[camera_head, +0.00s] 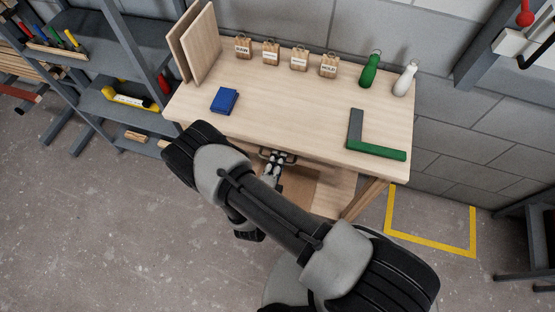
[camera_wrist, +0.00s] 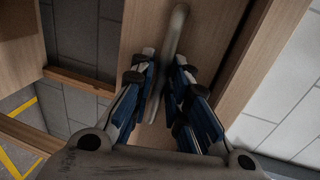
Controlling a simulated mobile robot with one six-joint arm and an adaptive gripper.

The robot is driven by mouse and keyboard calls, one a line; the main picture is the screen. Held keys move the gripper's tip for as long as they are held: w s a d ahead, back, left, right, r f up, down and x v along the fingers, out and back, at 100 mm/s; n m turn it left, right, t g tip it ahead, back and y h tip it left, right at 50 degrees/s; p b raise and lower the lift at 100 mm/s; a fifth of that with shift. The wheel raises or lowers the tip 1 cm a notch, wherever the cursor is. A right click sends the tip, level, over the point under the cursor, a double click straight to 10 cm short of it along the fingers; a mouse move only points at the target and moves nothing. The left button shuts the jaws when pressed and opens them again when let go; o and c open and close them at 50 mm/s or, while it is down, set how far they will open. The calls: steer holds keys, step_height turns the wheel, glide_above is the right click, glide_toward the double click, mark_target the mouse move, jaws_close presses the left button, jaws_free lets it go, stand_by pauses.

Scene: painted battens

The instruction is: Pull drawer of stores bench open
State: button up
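The stores bench (camera_head: 290,105) has a pale wooden top and stands ahead of me. A dark drawer handle (camera_head: 264,154) shows just under its front edge. In the wrist view the handle (camera_wrist: 174,40) is a grey bar in front of the wooden drawer front (camera_wrist: 212,28). My gripper (camera_head: 278,160) is at the handle; in the wrist view its blue-and-grey fingers (camera_wrist: 164,62) stand on either side of the bar, with a gap on the left side. The right finger is close to the bar; I cannot tell if it touches. The drawer looks closed, though my arm hides part of it.
On the bench top are a blue box (camera_head: 225,100), several labelled wooden blocks (camera_head: 299,60), a green bottle (camera_head: 370,69), a white bottle (camera_head: 405,78) and a green-and-grey square (camera_head: 376,149). Shelving (camera_head: 115,60) stands left. Floor (camera_head: 90,230) at front left is clear.

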jaws_close()
steer(key=shift+s, duration=0.1)
stand_by(0.3)
steer(key=f+v, duration=0.2)
steer(key=v, duration=0.8)
steer(key=s+f+b+v, duration=0.1)
steer(key=f+v, duration=0.1)
steer(key=v, duration=0.8)
steer(key=shift+a, duration=0.15)
steer(key=shift+o, duration=0.8)
jaws_free()
steer(key=shift+f, duration=0.1)
